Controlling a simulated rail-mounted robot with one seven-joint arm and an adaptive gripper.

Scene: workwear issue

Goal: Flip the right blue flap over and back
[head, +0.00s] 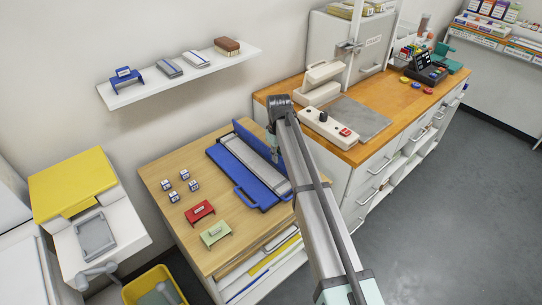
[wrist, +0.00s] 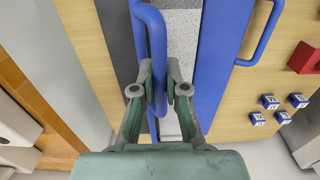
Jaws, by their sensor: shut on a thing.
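A flat folding device with a grey speckled middle (head: 250,160) lies on the wooden-topped table. Its left blue flap (head: 221,165) lies flat, with a loop handle (head: 244,199) towards the front left. The right blue flap (head: 247,137) stands up on edge along the right side, partly hidden by my arm. In the wrist view my gripper (wrist: 160,92) is shut on the right flap's blue loop handle (wrist: 157,50), which passes between the fingers. The left flap also shows flat in the wrist view (wrist: 215,65). My fingertips are mostly hidden in the head view.
A white shelf (head: 180,75) hangs above.

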